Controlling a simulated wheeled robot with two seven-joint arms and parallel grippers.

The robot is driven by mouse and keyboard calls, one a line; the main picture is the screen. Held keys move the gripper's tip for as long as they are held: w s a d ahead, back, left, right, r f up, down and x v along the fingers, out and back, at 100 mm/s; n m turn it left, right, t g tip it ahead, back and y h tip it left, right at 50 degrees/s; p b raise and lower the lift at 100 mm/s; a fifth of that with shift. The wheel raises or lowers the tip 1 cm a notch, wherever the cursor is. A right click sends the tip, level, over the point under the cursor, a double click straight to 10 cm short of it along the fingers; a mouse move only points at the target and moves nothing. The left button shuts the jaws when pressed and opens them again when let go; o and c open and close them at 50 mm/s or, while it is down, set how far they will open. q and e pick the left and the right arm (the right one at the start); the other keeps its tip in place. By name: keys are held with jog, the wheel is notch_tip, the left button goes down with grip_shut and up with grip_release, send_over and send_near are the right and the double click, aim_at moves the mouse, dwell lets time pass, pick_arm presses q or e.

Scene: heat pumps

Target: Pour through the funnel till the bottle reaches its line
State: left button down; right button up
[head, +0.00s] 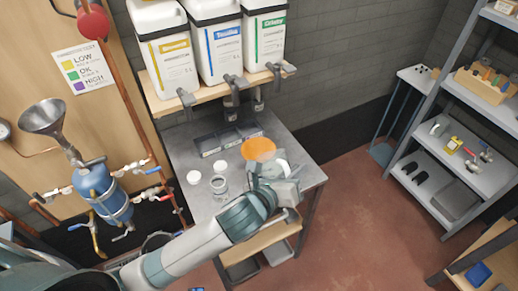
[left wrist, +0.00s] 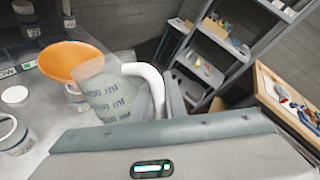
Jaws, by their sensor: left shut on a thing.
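An orange funnel (head: 258,149) stands mouth up on the grey workbench (head: 185,150); it also shows in the left wrist view (left wrist: 70,60). A pale vessel, partly hidden, is below it. My left gripper (head: 282,184) is at the bench's right part, beside the funnel, shut on a translucent measuring jug (left wrist: 112,94) with printed marks and a white curved handle (left wrist: 152,78). The jug is close to the funnel; I cannot tell whether they touch or whether liquid flows. An open labelled bottle (head: 219,187) stands left of my gripper. No fill line is readable. My right gripper is out of view.
Dark trays (head: 225,140) lie at the bench's back, below large jugs (head: 218,45) with taps on a shelf. A metal funnel (head: 42,117) tops a blue tank (head: 103,192) on the left. Shelving (head: 455,150) stands right, across open floor.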

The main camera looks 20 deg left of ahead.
pick_arm(q)
jog(key=shift+w+a+r, duration=0.15)
jog(key=shift+r, duration=0.15)
jog(key=shift+w+r+n+g+p, duration=0.1)
jog(key=shift+r+n+g+p, duration=0.2)
jog(key=shift+a+r, duration=0.1)
jog(key=shift+r, duration=0.1)
dwell(0.4)
jog(key=shift+w+a+r, duration=0.1)
jog(key=shift+r, duration=0.1)
jog(key=shift+w+r+n+g+h+p, duration=0.1)
jog(key=shift+r+n+g+h+p, duration=0.2)
jog(key=shift+n+h+p, duration=0.1)
dwell(0.7)
jog(key=shift+a+r, duration=0.15)
dwell(0.8)
jog(key=shift+w+a+r+g, duration=0.1)
jog(key=shift+w+r+g, duration=0.1)
jog(key=shift+g, duration=0.1)
dwell(0.5)
jog(key=shift+a+r+n+p, duration=0.1)
jog(key=shift+r+n+p, duration=0.1)
jog(key=shift+n+p, duration=0.15)
dwell(0.7)
jog(key=shift+w+r+h, duration=0.1)
jog(key=shift+r+h, duration=0.05)
jog(key=shift+h, duration=0.15)
dwell(0.6)
